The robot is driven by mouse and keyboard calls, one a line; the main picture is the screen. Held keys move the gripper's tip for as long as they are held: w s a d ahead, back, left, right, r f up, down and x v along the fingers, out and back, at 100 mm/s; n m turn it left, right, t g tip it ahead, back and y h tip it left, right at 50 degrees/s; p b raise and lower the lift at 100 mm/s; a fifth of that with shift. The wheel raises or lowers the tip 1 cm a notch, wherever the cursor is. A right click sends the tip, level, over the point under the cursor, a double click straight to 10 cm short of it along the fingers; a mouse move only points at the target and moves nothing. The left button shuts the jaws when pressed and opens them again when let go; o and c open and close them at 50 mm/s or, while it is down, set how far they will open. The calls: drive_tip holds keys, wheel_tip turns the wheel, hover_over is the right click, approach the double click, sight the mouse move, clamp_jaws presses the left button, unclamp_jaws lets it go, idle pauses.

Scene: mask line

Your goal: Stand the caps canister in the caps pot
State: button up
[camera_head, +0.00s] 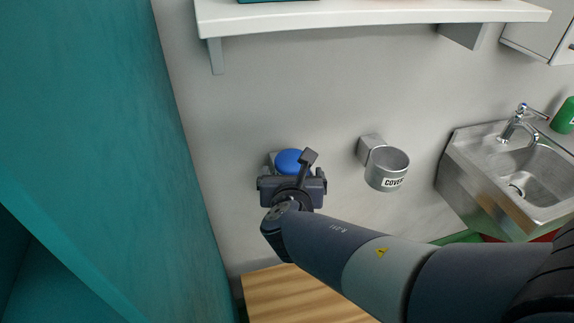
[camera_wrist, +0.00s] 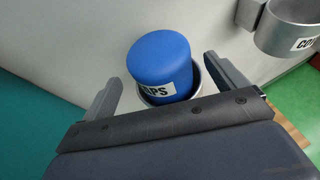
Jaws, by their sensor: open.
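The caps canister (camera_wrist: 161,62) is a blue cylinder with a white label ending in "PS". In the wrist view it stands slightly tilted inside a round grey metal pot (camera_wrist: 196,82), whose rim shows around its lower part. In the head view the blue top of the canister (camera_head: 294,161) shows behind my gripper (camera_head: 291,183), which hides most of the pot. In the wrist view my gripper (camera_wrist: 160,88) is open, with one finger on each side of the canister and a visible gap on both sides. The pot's own label is hidden.
A grey wall pot labelled "COVE..." (camera_head: 387,169) hangs to the right, also at the wrist view's upper right (camera_wrist: 290,25). A teal panel (camera_head: 90,140) stands at left, a white shelf (camera_head: 370,15) above, a steel sink (camera_head: 515,175) at right, and a wooden surface (camera_head: 290,295) below.

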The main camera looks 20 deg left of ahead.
drive_tip(key=v, duration=0.7)
drive_tip(key=shift+p, duration=0.35)
drive_tip(key=shift+f, duration=0.1)
drive_tip(key=b+x, duration=0.2)
drive_tip(key=x, duration=1)
drive_tip(key=shift+w+f, duration=0.1)
drive_tip(key=shift+f, duration=0.3)
drive_tip(key=shift+r, duration=0.35)
